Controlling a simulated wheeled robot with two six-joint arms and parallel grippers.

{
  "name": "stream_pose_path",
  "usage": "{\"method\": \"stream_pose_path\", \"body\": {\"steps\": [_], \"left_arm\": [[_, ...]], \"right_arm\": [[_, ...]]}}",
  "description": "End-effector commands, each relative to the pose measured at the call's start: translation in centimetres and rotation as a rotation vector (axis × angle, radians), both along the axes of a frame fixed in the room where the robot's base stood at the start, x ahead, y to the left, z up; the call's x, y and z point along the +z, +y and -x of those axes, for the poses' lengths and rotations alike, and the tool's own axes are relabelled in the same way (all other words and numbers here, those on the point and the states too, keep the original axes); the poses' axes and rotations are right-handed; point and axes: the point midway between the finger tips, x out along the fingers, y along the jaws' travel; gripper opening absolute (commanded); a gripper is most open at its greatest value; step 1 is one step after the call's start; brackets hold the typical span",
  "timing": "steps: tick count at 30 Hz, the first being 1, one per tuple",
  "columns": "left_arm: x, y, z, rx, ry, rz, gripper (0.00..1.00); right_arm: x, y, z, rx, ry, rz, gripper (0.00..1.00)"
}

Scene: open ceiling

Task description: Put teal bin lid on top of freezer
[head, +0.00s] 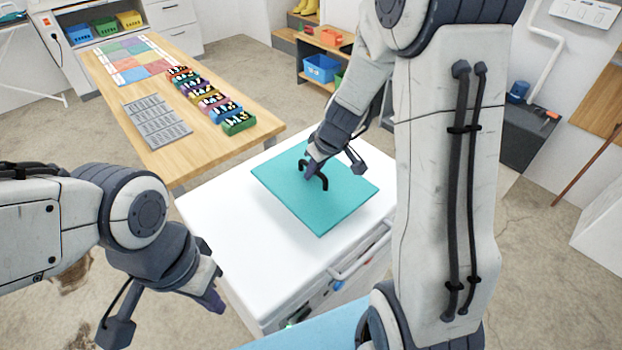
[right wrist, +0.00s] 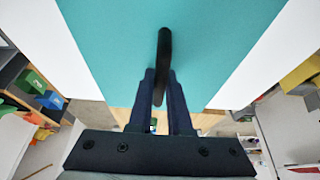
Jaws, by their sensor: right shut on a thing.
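The teal bin lid (head: 330,208) is a flat square panel with a black handle (head: 322,181). It lies flat over the white freezer top (head: 240,240), toward its right side; I cannot tell whether it touches the surface or hovers just above. My right gripper (head: 312,172) is shut on the lid's handle. In the right wrist view its two fingers (right wrist: 161,98) close around the black handle (right wrist: 163,60), with the teal lid (right wrist: 205,40) behind. My left gripper (head: 165,312) is open and empty, low at the left beside the freezer.
A wooden table (head: 165,160) behind the freezer carries a grey tray (head: 156,121), coloured mats and a row of coloured boxes (head: 213,104). A shelf with a blue bin (head: 321,68) stands at the back. The freezer top's left part is clear. My right arm hides part of the right side.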

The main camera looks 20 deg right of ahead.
Motion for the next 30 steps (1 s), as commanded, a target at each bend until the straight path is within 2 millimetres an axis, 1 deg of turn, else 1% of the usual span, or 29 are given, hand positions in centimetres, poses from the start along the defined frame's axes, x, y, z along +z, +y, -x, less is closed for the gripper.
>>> {"method": "stream_pose_path", "body": {"steps": [3,5,9,12,21,26,27,29,30], "left_arm": [[0.2,0.0,0.0,0.0,0.0,0.0,0.0],[-0.1,0.0,0.0,0.0,0.0,0.0,0.0],[-1.4,0.0,0.0,0.0,0.0,0.0,0.0],[-2.0,0.0,0.0,0.0,0.0,0.0,0.0],[-1.9,0.0,0.0,0.0,0.0,0.0,0.0],[-2.5,0.0,0.0,0.0,0.0,0.0,0.0],[-2.4,0.0,0.0,0.0,0.0,0.0,0.0],[-2.3,0.0,0.0,0.0,0.0,0.0,0.0],[-2.3,0.0,0.0,0.0,0.0,0.0,0.0]], "right_arm": [[-0.6,0.5,-0.8,0.0,0.0,0.0,0.0],[-1.1,0.5,-0.9,-0.001,0.0,0.001,0.0],[-3.5,0.5,-0.8,-0.004,0.003,0.0,0.0],[-4.6,0.4,-0.9,-0.003,0.0,0.0,0.0],[-4.6,0.4,-0.9,-0.003,-0.001,0.001,0.0],[-5.1,0.4,-0.9,-0.002,-0.001,0.001,0.0],[-5.0,0.4,-0.9,-0.001,-0.001,0.0,0.24],[-4.9,0.4,-0.9,-0.001,-0.001,0.0,0.47],[-4.9,0.4,-0.9,-0.001,-0.001,0.0,0.47]]}}
